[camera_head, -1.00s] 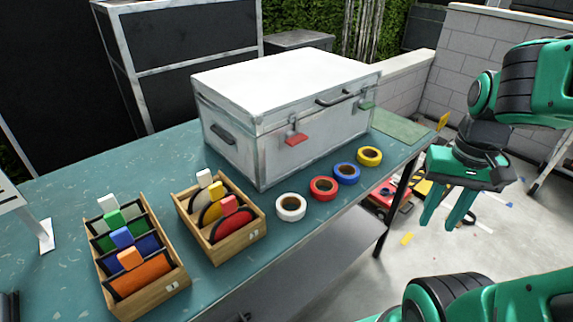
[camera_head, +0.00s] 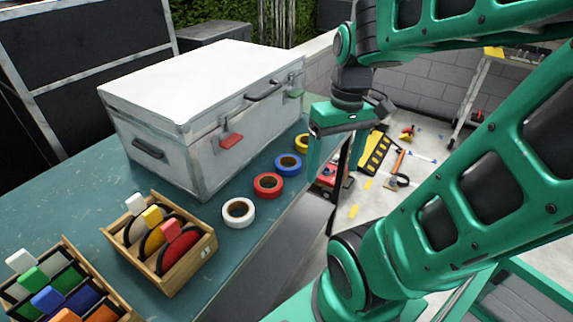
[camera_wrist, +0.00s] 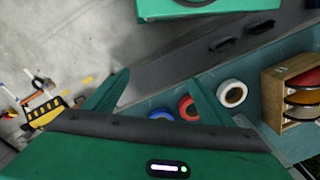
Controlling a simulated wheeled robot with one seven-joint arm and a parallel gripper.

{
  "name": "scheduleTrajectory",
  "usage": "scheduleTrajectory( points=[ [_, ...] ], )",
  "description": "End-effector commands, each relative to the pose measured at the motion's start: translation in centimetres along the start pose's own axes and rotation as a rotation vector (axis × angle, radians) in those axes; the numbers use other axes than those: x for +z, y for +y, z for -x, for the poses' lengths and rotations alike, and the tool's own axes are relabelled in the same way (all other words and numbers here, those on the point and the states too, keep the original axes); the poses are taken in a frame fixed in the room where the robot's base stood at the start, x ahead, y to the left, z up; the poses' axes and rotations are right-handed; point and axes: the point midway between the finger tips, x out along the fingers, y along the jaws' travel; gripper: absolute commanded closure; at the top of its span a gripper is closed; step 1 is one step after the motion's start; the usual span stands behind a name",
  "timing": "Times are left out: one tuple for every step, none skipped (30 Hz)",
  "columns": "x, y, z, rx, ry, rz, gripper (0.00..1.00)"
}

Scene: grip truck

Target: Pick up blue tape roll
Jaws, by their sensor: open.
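The blue tape roll (camera_head: 288,164) lies flat on the teal table (camera_head: 80,208), between the red tape roll (camera_head: 268,185) and the yellow tape roll (camera_head: 302,143). My gripper (camera_head: 332,172) is open and empty, with its fingers pointing down, to the right of the blue roll near the table edge. In the wrist view, the blue roll (camera_wrist: 161,114) shows partly between my open fingers (camera_wrist: 155,95), its lower part hidden by the gripper body. The red roll (camera_wrist: 187,108) is beside it.
A white tape roll (camera_head: 239,212) lies nearer on the table. A large metal case (camera_head: 160,140) stands just behind the rolls. A wooden holder (camera_head: 205,250) and a second one (camera_head: 120,305) stand at the lower left. Tools lie on the floor beyond the table.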

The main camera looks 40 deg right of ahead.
Motion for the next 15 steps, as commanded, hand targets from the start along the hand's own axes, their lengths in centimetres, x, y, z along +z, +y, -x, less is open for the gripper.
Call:
scheduleTrajectory(
  points=[
    [-1.6, -0.1, 0.3, -0.02, -0.006, 0.112, 0.23],
    [-2.7, -0.3, 0.5, -0.035, -0.006, 0.195, 0.23],
    [-4.0, -0.5, 0.7, -0.055, -0.004, 0.309, 0.23],
    [-5.0, -0.6, 0.9, -0.072, -0.002, 0.395, 0.23],
    [-6.0, -0.7, 1.0, -0.088, 0.002, 0.481, 0.23],
    [-7.3, -0.7, 1.1, -0.109, 0.01, 0.597, 0.23],
    [-8.3, -0.7, 1.2, -0.125, 0.017, 0.684, 0.23],
    [-9.2, -0.7, 1.2, -0.14, 0.025, 0.77, 0.23],
    [-10.4, -0.6, 1.3, -0.162, 0.039, 0.885, 0.23],
    [-11.3, -0.6, 1.3, -0.177, 0.05, 0.971, 0.23],
    [-12.1, -0.4, 1.3, -0.193, 0.063, 1.054, 0.23],
    [-13.2, -0.3, 1.2, -0.211, 0.081, 1.16, 0.23],
    [-13.8, -0.1, 1.2, -0.224, 0.096, 1.235, 0.23],
    [-14.5, 0.0, 1.1, -0.237, 0.11, 1.307, 0.23],
    [-15.2, 0.3, 1.1, -0.25, 0.131, 1.395, 0.23]
  ],
)
